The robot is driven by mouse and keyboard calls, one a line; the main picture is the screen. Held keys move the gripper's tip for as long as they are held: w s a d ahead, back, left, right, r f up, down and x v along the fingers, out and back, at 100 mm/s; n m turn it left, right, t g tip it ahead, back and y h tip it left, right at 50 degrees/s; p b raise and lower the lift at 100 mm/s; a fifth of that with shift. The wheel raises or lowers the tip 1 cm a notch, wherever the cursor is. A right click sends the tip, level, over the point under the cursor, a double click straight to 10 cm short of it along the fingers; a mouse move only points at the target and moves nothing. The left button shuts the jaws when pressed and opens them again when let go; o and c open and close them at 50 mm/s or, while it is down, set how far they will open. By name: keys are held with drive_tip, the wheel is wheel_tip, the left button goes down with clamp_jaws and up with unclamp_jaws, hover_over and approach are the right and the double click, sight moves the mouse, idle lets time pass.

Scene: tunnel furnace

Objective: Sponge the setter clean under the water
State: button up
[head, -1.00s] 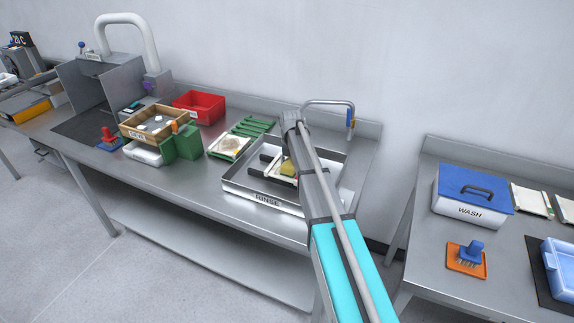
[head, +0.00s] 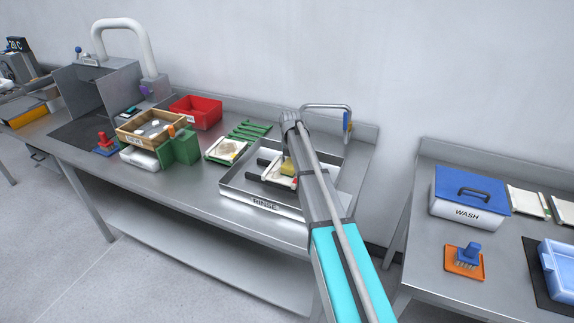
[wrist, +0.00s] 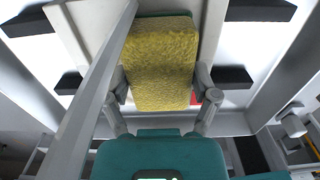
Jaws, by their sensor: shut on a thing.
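My gripper (wrist: 161,88) is shut on a yellow sponge (wrist: 160,60), one finger at each side. In the head view the sponge (head: 288,167) shows beside my arm, over the rinse tray (head: 264,204). The pale setter (head: 272,177) lies on dark supports in that tray, partly hidden by the sponge and my arm. In the wrist view the setter (wrist: 98,22) is behind the sponge, which appears against or very near its face. A tap (head: 328,106) with a blue handle stands at the tray's back. I cannot tell whether water runs.
Left of the tray are another pale plate (head: 226,149), a green rack (head: 250,130), a red bin (head: 197,112) and a wooden box (head: 150,131). A wash tub (head: 469,205) and an orange-based brush (head: 465,260) sit on the right table. A gap separates the tables.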

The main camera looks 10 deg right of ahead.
drive_tip(key=shift+w+d, duration=0.15)
drive_tip(key=shift+w+d, duration=0.5)
drive_tip(key=shift+w, duration=0.25)
drive_tip(key=shift+w+d+r, duration=0.2)
drive_tip(key=shift+w, duration=0.1)
drive_tip(key=shift+s+a+f, duration=0.3)
drive_tip(key=shift+s+a, duration=0.15)
drive_tip(key=shift+s, duration=0.2)
drive_tip(key=shift+s+a, duration=0.35)
drive_tip(key=shift+s, duration=0.15)
drive_tip(key=shift+c, duration=0.5)
